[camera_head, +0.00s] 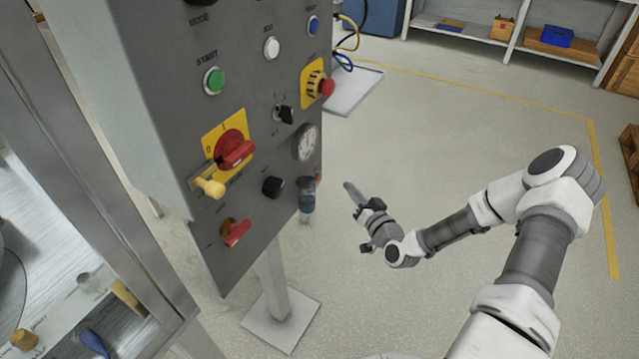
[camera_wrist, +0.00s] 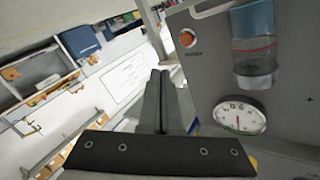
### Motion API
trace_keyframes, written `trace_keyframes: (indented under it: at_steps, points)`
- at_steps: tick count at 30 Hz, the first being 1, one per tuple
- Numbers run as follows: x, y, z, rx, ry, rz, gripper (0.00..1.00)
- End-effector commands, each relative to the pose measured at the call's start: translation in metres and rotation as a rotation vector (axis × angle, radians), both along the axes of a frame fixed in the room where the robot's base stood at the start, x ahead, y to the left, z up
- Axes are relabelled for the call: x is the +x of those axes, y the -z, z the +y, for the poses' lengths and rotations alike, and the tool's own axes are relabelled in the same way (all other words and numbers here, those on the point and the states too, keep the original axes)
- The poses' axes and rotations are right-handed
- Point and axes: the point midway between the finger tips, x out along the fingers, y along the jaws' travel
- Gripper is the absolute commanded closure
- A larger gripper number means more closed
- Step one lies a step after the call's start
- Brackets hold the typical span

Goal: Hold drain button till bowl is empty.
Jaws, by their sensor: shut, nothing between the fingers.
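The clear bowl (camera_head: 306,200) hangs on the right part of the grey panel, below the gauge. In the wrist view, which is turned over, the bowl (camera_wrist: 254,58) has a blue part at the picture's top and a red line across its clear part. An orange button (camera_wrist: 187,39) with a small label sits beside the bowl on the panel; it shows small in the head view (camera_head: 318,177). My gripper (camera_head: 349,188) is shut and empty, apart from the panel, to the right of the bowl. Its closed fingers (camera_wrist: 157,100) touch neither the button nor the bowl.
The panel (camera_head: 235,110) also carries a green start button (camera_head: 214,81), a red emergency stop (camera_head: 326,87), a red rotary handle (camera_head: 235,152) and a gauge (camera_head: 306,142). Its post stands on a base plate (camera_head: 282,320). The floor right of the panel is open.

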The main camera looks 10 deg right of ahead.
Motion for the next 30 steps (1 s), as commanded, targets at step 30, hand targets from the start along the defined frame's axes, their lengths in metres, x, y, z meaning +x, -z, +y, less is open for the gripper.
trace_keyframes:
  at_steps: [30]
  points:
    - [-0.004,0.022,-0.013,0.208,0.153,-0.160,1.00]
